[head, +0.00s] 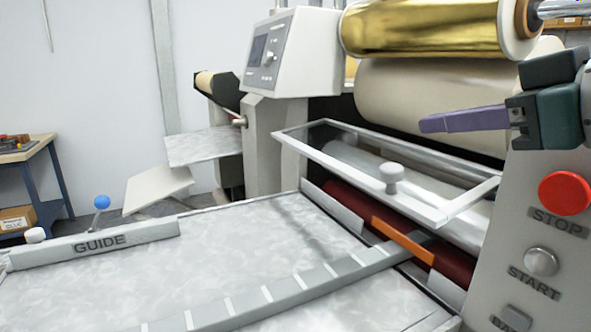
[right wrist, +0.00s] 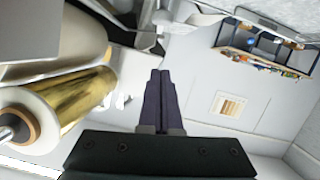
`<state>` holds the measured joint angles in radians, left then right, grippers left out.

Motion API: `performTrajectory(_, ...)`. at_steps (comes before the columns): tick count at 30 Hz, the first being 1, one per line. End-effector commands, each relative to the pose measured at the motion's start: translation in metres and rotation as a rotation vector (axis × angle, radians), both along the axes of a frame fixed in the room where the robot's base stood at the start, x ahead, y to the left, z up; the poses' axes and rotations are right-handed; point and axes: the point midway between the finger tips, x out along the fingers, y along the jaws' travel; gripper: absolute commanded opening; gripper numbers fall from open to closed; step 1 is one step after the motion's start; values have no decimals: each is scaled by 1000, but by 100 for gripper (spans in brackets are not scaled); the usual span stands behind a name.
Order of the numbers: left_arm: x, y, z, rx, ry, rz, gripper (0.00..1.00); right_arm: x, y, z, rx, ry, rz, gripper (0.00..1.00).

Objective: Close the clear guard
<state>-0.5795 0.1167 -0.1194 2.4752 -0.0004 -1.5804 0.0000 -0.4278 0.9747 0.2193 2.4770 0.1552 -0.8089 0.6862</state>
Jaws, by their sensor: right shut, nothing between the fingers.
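The clear guard (head: 345,162) is a see-through panel in a pale frame with a round grey knob (head: 391,176) on it. In the head view it is tilted out from the machine, raised above the dark red roller (head: 340,200). My right gripper (head: 430,125) comes in from the right, above and behind the guard's right end, apart from it. Its purple fingers are shut and empty. The fingers also show in the right wrist view (right wrist: 160,90), pointing away from the machine's rolls. The guard cannot be made out in that view. My left gripper is not in view.
The right panel carries a red STOP button (head: 565,193) and a START knob (head: 541,262). A gold roll (head: 430,28) hangs above. The GUIDE bar (head: 95,244) and an orange strip (head: 402,240) lie at the feed table (head: 240,245). The space above the table is clear.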

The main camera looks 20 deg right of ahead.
Motion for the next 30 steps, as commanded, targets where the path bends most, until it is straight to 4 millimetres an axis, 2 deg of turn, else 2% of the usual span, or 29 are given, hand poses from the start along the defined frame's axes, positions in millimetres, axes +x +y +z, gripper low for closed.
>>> performTrajectory(15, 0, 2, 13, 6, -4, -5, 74, 66, 1, -14, 1, -1, -3, 0)
performTrajectory(21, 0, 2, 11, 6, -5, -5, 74, 64, -3, -44, 1, 6, -3, 0)
performTrajectory(30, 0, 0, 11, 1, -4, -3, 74, 64, -6, -56, -1, 3, -1, 0)
